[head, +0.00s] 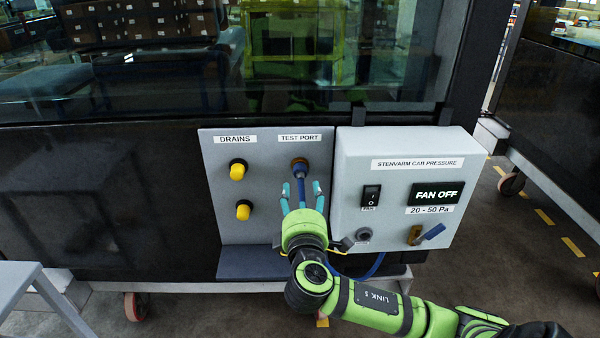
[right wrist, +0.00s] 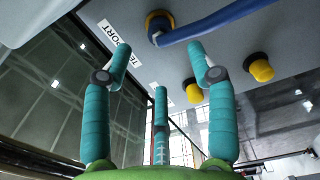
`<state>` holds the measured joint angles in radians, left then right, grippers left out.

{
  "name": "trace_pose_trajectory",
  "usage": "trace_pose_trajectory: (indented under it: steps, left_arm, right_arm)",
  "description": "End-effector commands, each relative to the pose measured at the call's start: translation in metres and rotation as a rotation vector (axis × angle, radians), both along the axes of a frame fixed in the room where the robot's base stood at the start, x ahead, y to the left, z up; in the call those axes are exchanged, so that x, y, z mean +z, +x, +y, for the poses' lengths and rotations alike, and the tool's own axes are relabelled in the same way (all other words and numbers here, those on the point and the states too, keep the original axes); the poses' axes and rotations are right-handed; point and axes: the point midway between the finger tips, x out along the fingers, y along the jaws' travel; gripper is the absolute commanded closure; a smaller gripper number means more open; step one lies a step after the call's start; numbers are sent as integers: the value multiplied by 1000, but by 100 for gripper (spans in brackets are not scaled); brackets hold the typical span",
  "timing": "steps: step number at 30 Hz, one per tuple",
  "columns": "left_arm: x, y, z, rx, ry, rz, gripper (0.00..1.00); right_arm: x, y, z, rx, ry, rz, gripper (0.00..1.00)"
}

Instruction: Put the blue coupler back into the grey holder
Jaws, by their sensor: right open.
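The blue coupler (head: 300,170) sits in the brass-ringed test port on the grey panel, with a blue hose running from it. In the right wrist view the coupler (right wrist: 163,37) is at the port, just beyond my fingertips. My right gripper (head: 302,192) is open, its teal fingers spread below and in front of the coupler. Its fingers also show in the right wrist view (right wrist: 160,75), with nothing between them. A small round grey holder (head: 363,236) appears on the pressure box below the fan switch; it looks empty. My left gripper is out of view.
Two yellow drain caps (head: 238,170) are left of the port. The pressure box (head: 395,150) juts out at right, its display reading FAN OFF. A brass valve with a blue lever (head: 430,234) is low on it. A grey shelf (head: 245,263) lies below the panel.

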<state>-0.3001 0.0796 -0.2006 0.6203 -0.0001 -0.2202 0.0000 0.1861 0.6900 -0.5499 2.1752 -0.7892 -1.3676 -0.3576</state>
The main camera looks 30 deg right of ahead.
Motion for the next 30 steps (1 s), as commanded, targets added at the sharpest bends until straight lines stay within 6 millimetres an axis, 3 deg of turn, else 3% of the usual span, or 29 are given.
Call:
trace_pose_trajectory:
  steps: [16, 30]
  left_arm:
    - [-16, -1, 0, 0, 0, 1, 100]
    - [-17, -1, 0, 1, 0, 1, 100]
  right_arm:
    - [0, 60, -37, -3, 2, -1, 42]
    - [0, 71, -44, -1, 2, 0, 42]
